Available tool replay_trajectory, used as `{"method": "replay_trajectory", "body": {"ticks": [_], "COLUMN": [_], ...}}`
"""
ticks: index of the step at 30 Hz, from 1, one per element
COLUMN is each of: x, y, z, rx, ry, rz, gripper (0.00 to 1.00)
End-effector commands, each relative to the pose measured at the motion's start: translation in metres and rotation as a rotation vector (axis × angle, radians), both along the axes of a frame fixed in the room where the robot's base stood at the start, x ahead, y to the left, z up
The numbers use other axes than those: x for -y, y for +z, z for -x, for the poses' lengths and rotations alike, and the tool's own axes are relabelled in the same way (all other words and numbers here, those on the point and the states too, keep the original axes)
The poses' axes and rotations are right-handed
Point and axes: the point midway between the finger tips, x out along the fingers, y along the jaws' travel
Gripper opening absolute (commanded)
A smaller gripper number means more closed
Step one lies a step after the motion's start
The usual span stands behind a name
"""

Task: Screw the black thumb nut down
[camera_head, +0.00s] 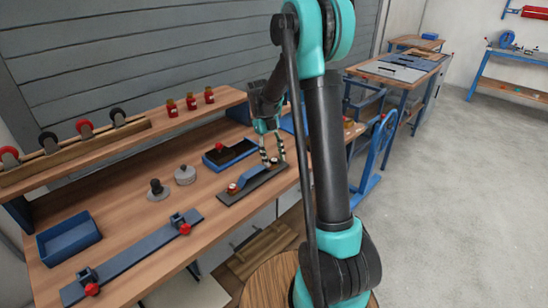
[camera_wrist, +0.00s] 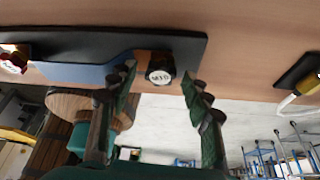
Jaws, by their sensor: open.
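The black thumb nut (camera_wrist: 160,70) has a pale, lettered top face in the wrist view; the lettering is too small to read. It sits at one end of a dark base plate (camera_wrist: 85,46), which also bears a blue strip (camera_wrist: 85,72) and a red knob (camera_wrist: 14,62) at its other end. The plate (camera_head: 233,198) lies on the bench in the head view. My gripper (camera_head: 272,150) is over the plate's far end, pointing down. In the wrist view my gripper (camera_wrist: 159,72) is open, one finger on each side of the nut, with visible gaps. Contact depth is unclear.
Behind the plate are a blue tray (camera_head: 232,153) and a grey round part (camera_head: 185,175). A blue bar with red knobs (camera_head: 135,258) and an open blue bin (camera_head: 68,240) lie at the left. A raised shelf (camera_head: 150,128) runs along the back. Bare wood surrounds the plate.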

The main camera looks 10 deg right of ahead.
Motion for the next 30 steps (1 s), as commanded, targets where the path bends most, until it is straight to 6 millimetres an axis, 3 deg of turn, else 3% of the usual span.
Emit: {"method": "replay_trajectory", "body": {"ticks": [30], "x": [-0.0025], "y": [0.0002], "z": [0.0051], "rx": [0.001], "ry": [1.430], "rz": [0.002], "gripper": [0.49]}}
